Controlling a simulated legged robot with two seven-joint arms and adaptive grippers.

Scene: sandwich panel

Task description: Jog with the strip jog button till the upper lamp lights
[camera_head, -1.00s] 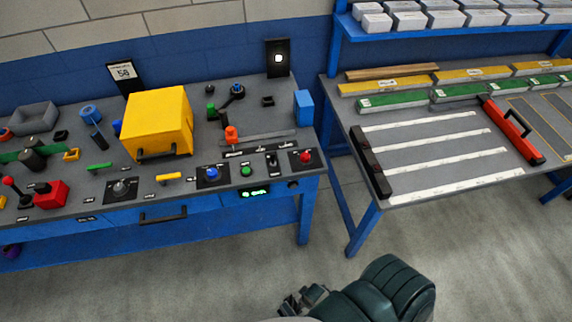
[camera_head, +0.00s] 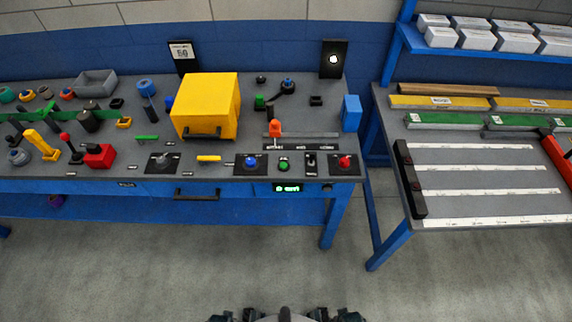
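A row of controls runs along the front of the left bench (camera_head: 225,172): a blue button (camera_head: 251,161), a green button (camera_head: 284,166), a black toggle switch (camera_head: 311,160) and a red button (camera_head: 345,162). Their labels are too small to read, so I cannot tell which is the strip jog button. A black wall plate (camera_head: 333,59) behind the bench shows one white bright spot; I cannot tell whether it is the upper lamp. My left gripper (camera_head: 234,317) and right gripper (camera_head: 337,315) show only partly at the bottom edge, well away from the bench. Their fingers cannot be made out.
A yellow box (camera_head: 207,106) with a handle stands mid-bench. An orange-red piece (camera_head: 275,127) sits on a grey rail behind the buttons. A green-lit display (camera_head: 288,188) is on the front face. A second table (camera_head: 440,180) with white strips stands right. The floor in front is clear.

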